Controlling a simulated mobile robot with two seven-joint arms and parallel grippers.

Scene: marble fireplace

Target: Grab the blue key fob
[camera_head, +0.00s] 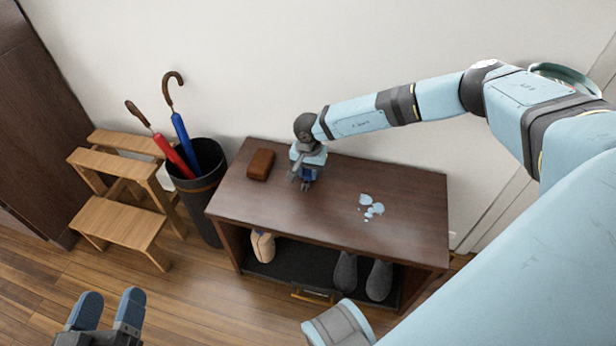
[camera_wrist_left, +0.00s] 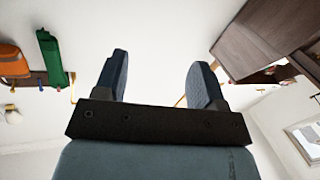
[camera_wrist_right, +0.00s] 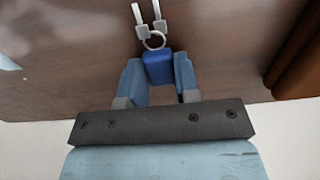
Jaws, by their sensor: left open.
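The blue key fob (camera_wrist_right: 158,68) lies at the dark wooden bench top, with a metal ring (camera_wrist_right: 154,41) and two silver keys (camera_wrist_right: 147,15) attached. My right gripper (camera_wrist_right: 158,72) has its fingers on both sides of the fob, seemingly touching it. In the head view my right gripper (camera_head: 306,182) points down at the back middle of the bench, largely hiding the fob. My left gripper (camera_head: 108,308) is open and empty over the floor at the lower left; its spread fingers also show in the left wrist view (camera_wrist_left: 160,78).
The bench (camera_head: 270,205) also carries a brown case (camera_head: 261,164) left of my right gripper and pale blue-white patches (camera_head: 371,207) to the right. Shoes (camera_head: 378,280) stand on its lower shelf. An umbrella stand (camera_head: 207,200) and a wooden step stool (camera_head: 120,225) are at left.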

